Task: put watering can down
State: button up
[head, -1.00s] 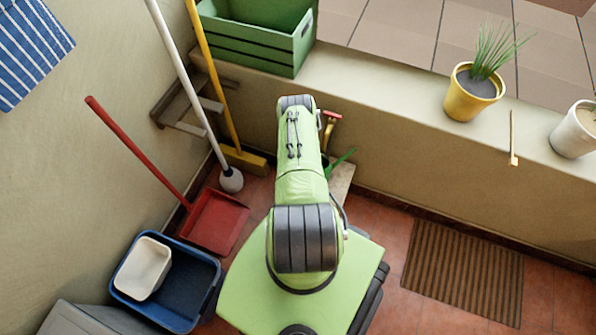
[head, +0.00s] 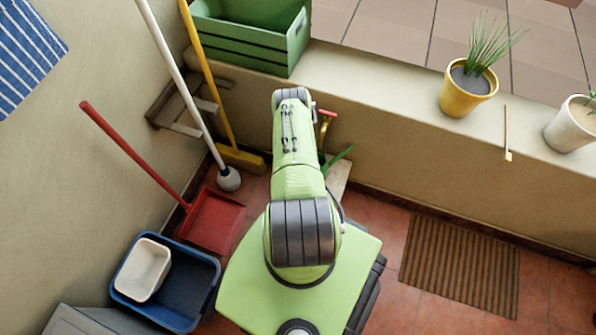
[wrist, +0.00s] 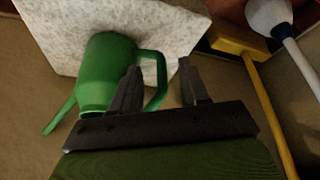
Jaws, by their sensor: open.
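The green watering can (wrist: 108,75) is in the wrist view, with its base end against a pale speckled slab (wrist: 185,30). Its spout points to the lower left and its loop handle (wrist: 162,82) is on the right. My gripper (wrist: 158,80) is open, one dark finger on either side of the handle's outer part; I cannot tell if either touches it. In the head view only a green bit of the can (head: 341,156) shows beside my arm, over the pale slab (head: 338,177). My gripper and the rest of the can are hidden there.
A yellow broom (head: 240,158) and a white-handled brush (head: 229,179) stand in the corner, left of the slab. A red dustpan (head: 213,220) and blue tub (head: 190,290) are at left. A low wall (head: 400,85) runs behind. Floor near the brown mat (head: 460,265) is clear.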

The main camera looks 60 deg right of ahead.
jog(key=p+v, duration=0.4)
jog(key=v, duration=0.6)
jog(key=w+d+r+n+t, duration=0.1)
jog(key=w+d+r+n, duration=0.1)
jog(key=w+r, duration=1.35)
jog(key=w+a+r+n+t+y, duration=0.1)
jog(key=w+a+r, duration=0.15)
jog(key=r, duration=0.45)
jog(key=w+a+r+n, duration=0.1)
jog(key=a+r, duration=0.2)
jog(key=r, duration=0.3)
jog(key=s+a+r+n+y, duration=0.1)
jog(key=a+r+n, duration=0.1)
jog(key=a+r, duration=0.5)
jog(key=a+r+n+y, duration=0.1)
jog(key=a+r, duration=0.4)
jog(key=r, duration=0.5)
jog(key=s+a+r+n, duration=0.1)
jog(key=s+a+r, duration=0.2)
jog(key=s, duration=0.3)
jog(key=s+a+r+n, duration=0.1)
jog(key=s+a+r, duration=0.2)
jog(key=s+a, duration=0.1)
jog(key=s+a+r+n+t+y, duration=0.1)
jog(key=s+a+r, duration=0.2)
jog(key=s, duration=0.4)
jog(key=shift+s+a+r+n, duration=0.3)
jog(key=shift+a, duration=0.4)
